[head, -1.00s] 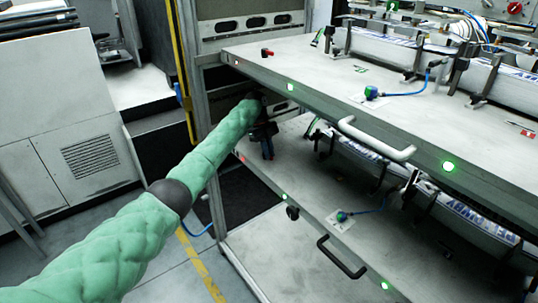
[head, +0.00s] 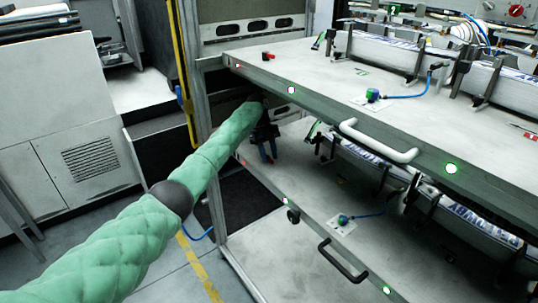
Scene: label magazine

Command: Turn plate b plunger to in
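My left gripper (head: 267,150) is dark and small in the head view. It points down over the left end of the lower plate (head: 262,176), beneath the upper plate (head: 310,68). I cannot tell whether its fingers touch anything or how far apart they are. A red and black plunger-like piece (head: 268,56) stands on the upper plate's left end. The matching spot on the lower plate is at or behind my gripper, so its plunger is not clearly seen. No plate label is readable. My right gripper is not in view.
The upper plate has a white handle (head: 378,141), and the lower one a black handle (head: 342,261). A dark knob (head: 293,215) sits at the lower plate's front edge. The rack post (head: 198,90) stands left of the plates. The upper plate hangs close above my gripper.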

